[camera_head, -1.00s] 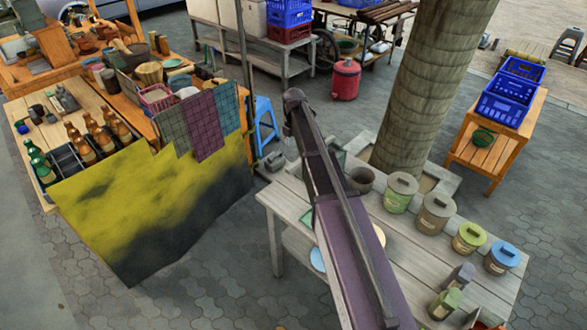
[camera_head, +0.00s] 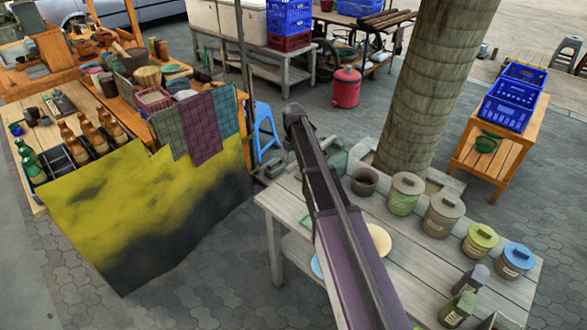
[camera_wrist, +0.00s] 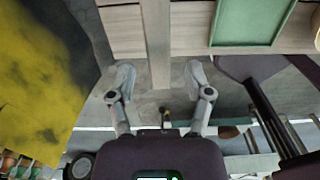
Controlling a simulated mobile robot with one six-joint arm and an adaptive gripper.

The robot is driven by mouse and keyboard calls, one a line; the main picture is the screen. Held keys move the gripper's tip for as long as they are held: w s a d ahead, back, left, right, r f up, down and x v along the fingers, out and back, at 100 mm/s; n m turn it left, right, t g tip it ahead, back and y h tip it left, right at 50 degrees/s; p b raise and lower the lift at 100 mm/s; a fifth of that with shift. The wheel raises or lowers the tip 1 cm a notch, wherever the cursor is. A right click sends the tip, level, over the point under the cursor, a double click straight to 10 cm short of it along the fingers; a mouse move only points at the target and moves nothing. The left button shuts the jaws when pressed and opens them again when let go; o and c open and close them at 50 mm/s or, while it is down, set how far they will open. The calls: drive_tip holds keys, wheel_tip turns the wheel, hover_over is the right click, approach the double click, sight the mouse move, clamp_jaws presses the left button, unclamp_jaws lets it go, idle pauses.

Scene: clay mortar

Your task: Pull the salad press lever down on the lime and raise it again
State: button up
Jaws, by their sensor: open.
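My gripper (camera_wrist: 158,74) is open and empty in the wrist view, its two grey fingers spread apart over the edge of a wooden table (camera_wrist: 119,30). In the head view my arm covers the middle of the pale table (camera_head: 290,205) and hides the gripper. I cannot make out the salad press, its lever or the lime in either view. A dark clay mortar (camera_head: 364,183) stands on the pale table to the right of my arm.
Lidded pots (camera_head: 405,194) and bottles (camera_head: 458,308) stand along the pale table's right part. A green tray (camera_wrist: 252,20) lies ahead of the fingers. A thick pillar (camera_head: 432,90) rises behind the table. A stall with a yellow cloth (camera_head: 140,215) stands left; paving between is free.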

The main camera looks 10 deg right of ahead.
drive_tip(key=shift+f+b, duration=0.75)
drive_tip(key=shift+f, duration=0.3)
drive_tip(key=shift+a, duration=0.1)
clamp_jaws()
